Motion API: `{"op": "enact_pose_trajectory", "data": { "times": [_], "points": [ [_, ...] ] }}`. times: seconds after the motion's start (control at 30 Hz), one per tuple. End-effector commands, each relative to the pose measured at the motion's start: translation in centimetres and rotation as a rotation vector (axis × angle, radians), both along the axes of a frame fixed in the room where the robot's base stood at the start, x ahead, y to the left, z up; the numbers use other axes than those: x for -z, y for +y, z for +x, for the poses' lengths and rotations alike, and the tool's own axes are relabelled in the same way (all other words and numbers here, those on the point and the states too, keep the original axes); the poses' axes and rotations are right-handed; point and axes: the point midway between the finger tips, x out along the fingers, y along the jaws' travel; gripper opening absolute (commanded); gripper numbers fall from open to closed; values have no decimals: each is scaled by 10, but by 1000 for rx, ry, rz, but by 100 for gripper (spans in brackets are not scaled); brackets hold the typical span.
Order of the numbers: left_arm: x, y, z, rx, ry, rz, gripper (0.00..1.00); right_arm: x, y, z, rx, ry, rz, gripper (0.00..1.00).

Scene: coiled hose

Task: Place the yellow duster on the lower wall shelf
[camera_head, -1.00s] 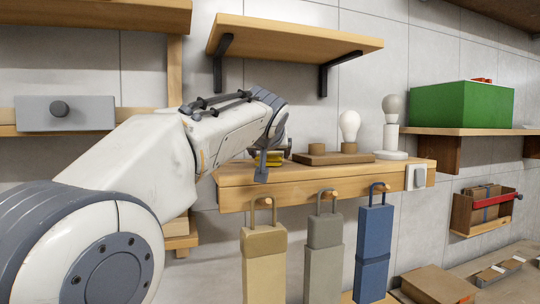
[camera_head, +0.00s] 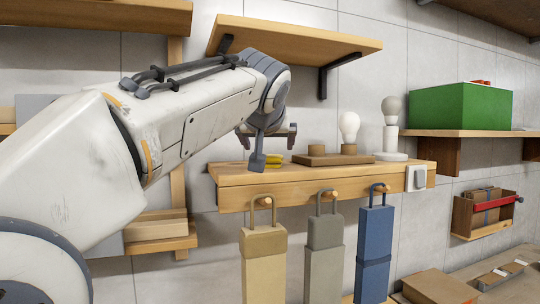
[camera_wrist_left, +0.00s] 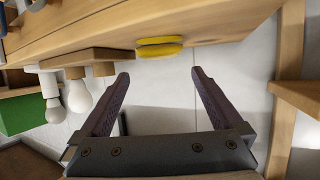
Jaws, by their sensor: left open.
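The yellow duster (camera_head: 273,160) is a small folded yellow pad lying on top of the lower wall shelf (camera_head: 232,176), towards its left end. It also shows in the left wrist view (camera_wrist_left: 158,46), beyond my fingertips and apart from them. My left gripper (camera_head: 267,146) is in front of the shelf's left end and partly covers the duster in the head view. Its two dark fingers (camera_wrist_left: 160,76) are spread with nothing between them. My right gripper is out of view.
A wooden block with knobs (camera_head: 318,159), a white bulb (camera_head: 349,127) and a grey-topped lamp (camera_head: 390,142) stand right of the duster. An upper shelf (camera_head: 300,45) overhangs. Tan, grey and blue hanging items (camera_head: 374,248) occupy the shelf's front pegs.

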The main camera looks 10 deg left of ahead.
Motion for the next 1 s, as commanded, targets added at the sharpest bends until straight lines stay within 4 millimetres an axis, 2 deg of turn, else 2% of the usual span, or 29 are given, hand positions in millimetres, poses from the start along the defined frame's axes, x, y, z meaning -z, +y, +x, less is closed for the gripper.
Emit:
{"op": "enact_pose_trajectory", "data": {
  "times": [0.03,0.2,0.4,0.77,0.87,1.0],
  "points": [
    [-3,-3,-10,2,-3,-1,100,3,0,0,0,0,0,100],
    [-13,-7,-31,2,-1,-1,100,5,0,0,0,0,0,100],
    [-16,-8,-38,0,1,0,100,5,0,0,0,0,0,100],
    [-15,-7,-34,-1,1,1,100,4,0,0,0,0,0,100],
    [-11,-5,-26,-2,3,1,100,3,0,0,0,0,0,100],
    [-2,0,-4,-4,4,1,100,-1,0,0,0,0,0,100]
  ]
}}
